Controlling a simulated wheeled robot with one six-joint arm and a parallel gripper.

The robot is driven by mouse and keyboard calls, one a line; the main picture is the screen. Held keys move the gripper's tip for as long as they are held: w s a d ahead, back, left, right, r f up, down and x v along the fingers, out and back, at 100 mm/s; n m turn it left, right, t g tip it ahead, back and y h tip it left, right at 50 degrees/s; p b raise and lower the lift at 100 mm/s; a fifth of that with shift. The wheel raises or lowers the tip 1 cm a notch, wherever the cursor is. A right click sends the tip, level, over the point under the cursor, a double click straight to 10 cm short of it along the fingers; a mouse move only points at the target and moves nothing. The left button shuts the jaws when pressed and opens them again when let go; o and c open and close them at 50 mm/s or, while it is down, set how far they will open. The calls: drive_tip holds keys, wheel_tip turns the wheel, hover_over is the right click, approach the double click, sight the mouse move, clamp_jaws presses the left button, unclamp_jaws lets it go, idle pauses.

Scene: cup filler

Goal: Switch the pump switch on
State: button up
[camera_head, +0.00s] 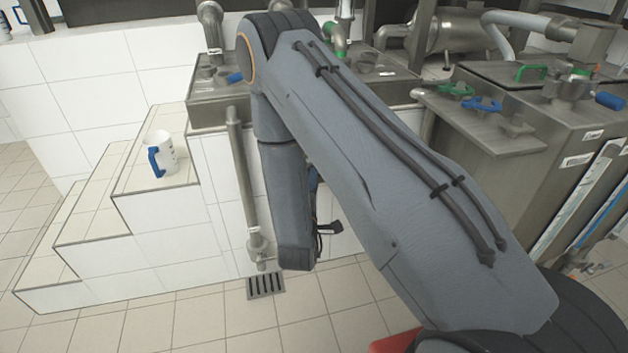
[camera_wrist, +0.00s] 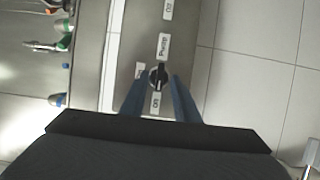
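In the wrist view, the pump switch is a small black knob (camera_wrist: 158,75) on a grey metal panel, with a label reading Pump (camera_wrist: 163,45) above it. Smaller labels sit to its left and below it. The knob's grip lies roughly upright in the picture; I cannot tell surely which setting it marks. My gripper (camera_wrist: 159,80) is open, with its two blue fingers on either side of the knob and a gap visible between them. In the head view, my arm hides the switch and most of the gripper.
In the head view, a white cup (camera_head: 168,153) with a blue handle stands on the tiled steps at left. A vertical metal pipe (camera_head: 240,180) stands beside my arm. Metal tanks with green and blue valve handles (camera_head: 482,105) stand at right. A floor drain (camera_head: 265,286) lies below.

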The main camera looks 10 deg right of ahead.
drive_tip(key=shift+x, duration=0.9)
drive_tip(key=shift+c, duration=0.4)
clamp_jaws()
